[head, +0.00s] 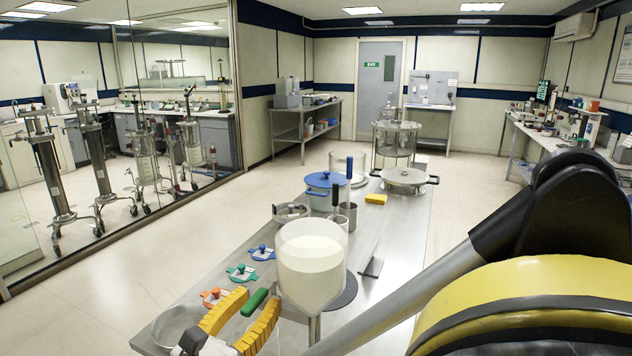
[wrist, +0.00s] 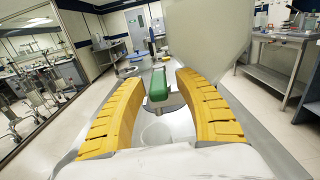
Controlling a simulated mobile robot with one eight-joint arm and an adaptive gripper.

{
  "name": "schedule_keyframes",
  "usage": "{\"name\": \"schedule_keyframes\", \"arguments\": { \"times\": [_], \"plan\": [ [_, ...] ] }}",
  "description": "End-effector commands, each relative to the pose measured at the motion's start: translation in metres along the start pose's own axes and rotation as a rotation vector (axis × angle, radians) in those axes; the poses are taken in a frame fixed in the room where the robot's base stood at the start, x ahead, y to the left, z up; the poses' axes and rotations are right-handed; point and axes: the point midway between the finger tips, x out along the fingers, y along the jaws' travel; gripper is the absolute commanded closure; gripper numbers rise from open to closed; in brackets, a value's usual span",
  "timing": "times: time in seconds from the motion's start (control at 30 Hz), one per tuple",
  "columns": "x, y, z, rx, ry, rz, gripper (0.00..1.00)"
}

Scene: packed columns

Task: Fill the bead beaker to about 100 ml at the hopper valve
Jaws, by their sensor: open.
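The hopper (head: 312,270) is a large clear vessel of white beads above the steel bench; its pale wall fills the upper right of the wrist view (wrist: 208,40). A green handle (head: 254,302), apparently the valve's, sticks out at the hopper's left. In the wrist view the green handle (wrist: 158,86) lies between my gripper's yellow fingers. My gripper (head: 260,296) is open, with one finger on each side of the handle and gaps visible. A pale round vessel (wrist: 156,134) shows below the handle, possibly the beaker; its fill level cannot be told.
A round metal pan (head: 178,326) sits at the bench's near left. Orange, green and blue clamps (head: 262,252) line the left edge. A blue-lidded pot (head: 326,185), a yellow sponge (head: 376,198) and a lidded vessel (head: 404,178) stand farther back. Floor is clear left of the bench.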

Motion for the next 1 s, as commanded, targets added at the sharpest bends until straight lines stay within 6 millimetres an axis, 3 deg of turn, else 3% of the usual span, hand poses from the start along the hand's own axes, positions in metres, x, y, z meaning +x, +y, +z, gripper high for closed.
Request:
{"name": "schedule_keyframes", "arguments": {
  "times": [0.3,0.8,1.0],
  "plan": [
    [-0.004,0.000,0.000,0.000,0.000,0.001,0.60],
    [-0.058,0.001,0.000,0.000,0.000,0.003,0.60],
    [-0.070,0.000,0.000,0.000,0.000,0.001,0.60]
  ]
}}
